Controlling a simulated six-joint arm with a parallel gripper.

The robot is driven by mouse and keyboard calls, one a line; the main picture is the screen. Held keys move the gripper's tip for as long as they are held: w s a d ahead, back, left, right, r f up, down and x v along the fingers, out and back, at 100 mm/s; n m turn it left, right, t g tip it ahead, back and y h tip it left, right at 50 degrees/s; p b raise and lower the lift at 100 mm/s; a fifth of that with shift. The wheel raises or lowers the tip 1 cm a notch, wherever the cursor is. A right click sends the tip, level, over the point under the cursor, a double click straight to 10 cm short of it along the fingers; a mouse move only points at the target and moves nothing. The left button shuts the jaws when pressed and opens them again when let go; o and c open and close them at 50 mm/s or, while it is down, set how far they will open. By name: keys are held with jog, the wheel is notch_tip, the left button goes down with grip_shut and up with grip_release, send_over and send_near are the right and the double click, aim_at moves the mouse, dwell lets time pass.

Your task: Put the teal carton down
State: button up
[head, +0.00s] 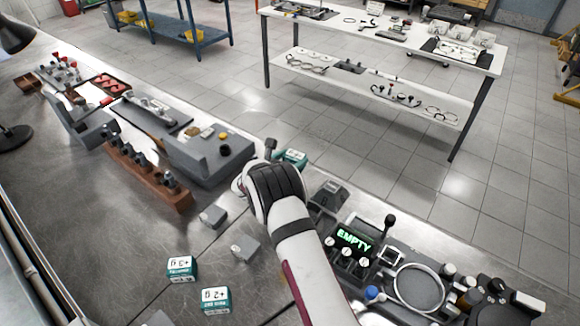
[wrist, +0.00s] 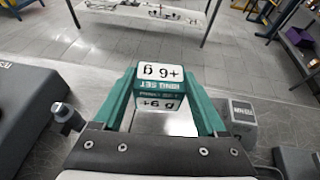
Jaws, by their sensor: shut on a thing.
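The teal carton (wrist: 160,82) has a white label reading "+6 g" and "RING SET". In the wrist view it sits between the fingertips of my gripper (wrist: 160,95), which is shut on it. In the head view the carton (head: 293,156) shows just beyond my wrist, near the far edge of the bench. My wrist hides most of the gripper there. I cannot tell whether the carton touches the bench. Two similar teal cartons stand on the near bench, one marked "+3 g" (head: 181,268) and one "+2 g" (head: 215,300).
Grey blocks (head: 245,249) lie left of my arm. A grey fixture (head: 215,160) and wooden rack (head: 145,175) stand farther left. Right of my arm are a grey wedge-shaped device (head: 329,196), a green "EMPTY" display (head: 354,239) and a round pan (head: 419,288). Bare bench lies at the lower left.

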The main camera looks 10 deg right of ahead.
jog(key=s+d+r, duration=0.6)
jog(key=d+r, duration=0.2)
jog(key=r, duration=0.3)
jog(key=w+a+n+t+y, duration=0.1)
jog(key=a+n+t+y, duration=0.35)
jog(key=a, duration=1.75)
jog(key=s+a+n+g+y, duration=0.1)
jog(key=s+a+n+y, duration=0.4)
jog(key=a, duration=0.9)
jog(key=s+a+n+g+y, duration=0.3)
jog(key=s+a, duration=0.4)
jog(key=a, duration=0.7)
jog(key=shift+m+t+y, duration=0.25)
jog(key=shift+t+y, duration=0.2)
jog(key=shift+t, duration=0.2)
jog(key=f, duration=1.5)
jog(key=shift+w+d+f, duration=0.1)
jog(key=shift+d+f, duration=0.1)
